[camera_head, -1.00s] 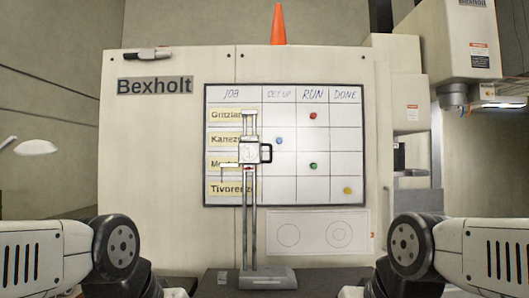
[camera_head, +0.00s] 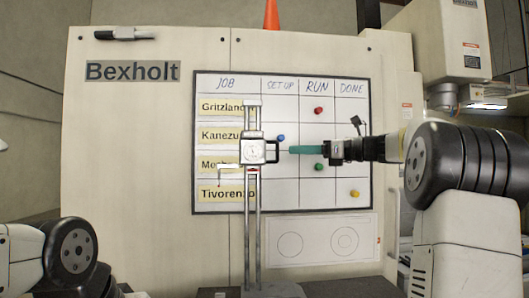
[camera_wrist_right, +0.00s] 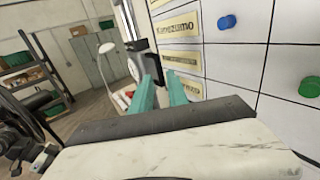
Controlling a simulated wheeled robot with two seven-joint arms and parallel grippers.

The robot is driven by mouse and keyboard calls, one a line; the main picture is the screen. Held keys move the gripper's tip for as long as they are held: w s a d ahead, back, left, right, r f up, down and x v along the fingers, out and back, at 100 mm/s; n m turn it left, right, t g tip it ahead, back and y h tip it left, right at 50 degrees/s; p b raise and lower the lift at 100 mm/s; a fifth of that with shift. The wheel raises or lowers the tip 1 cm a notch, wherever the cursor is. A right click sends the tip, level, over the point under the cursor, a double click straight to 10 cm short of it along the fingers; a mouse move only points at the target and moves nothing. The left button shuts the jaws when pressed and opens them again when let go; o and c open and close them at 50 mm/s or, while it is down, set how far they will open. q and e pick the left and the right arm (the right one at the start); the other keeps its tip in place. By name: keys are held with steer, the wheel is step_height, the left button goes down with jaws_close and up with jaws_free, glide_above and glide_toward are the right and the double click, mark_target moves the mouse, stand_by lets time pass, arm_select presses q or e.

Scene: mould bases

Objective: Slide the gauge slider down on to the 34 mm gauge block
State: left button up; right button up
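The gauge slider (camera_head: 252,151) is a light block with a round dial and a black loop handle (camera_head: 272,151) on its right. It sits high on the upright twin columns (camera_head: 252,225) of the height gauge, with a scriber arm (camera_head: 229,167) reaching left. The gauge block cannot be made out clearly at the bottom edge. My left gripper is out of view.
A whiteboard job chart (camera_head: 330,203) with coloured magnets hangs on the cream machine panel (camera_head: 130,170) behind the gauge. The gauge base (camera_head: 272,291) stands on a dark surface cut off at the bottom edge. An orange cone (camera_head: 271,15) is on top.

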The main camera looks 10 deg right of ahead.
mark_target(278, 157)
steer(key=x, duration=0.7)
steer(key=shift+a, duration=0.2)
steer(key=shift+c, duration=0.2)
jaws_close()
stand_by(1.0)
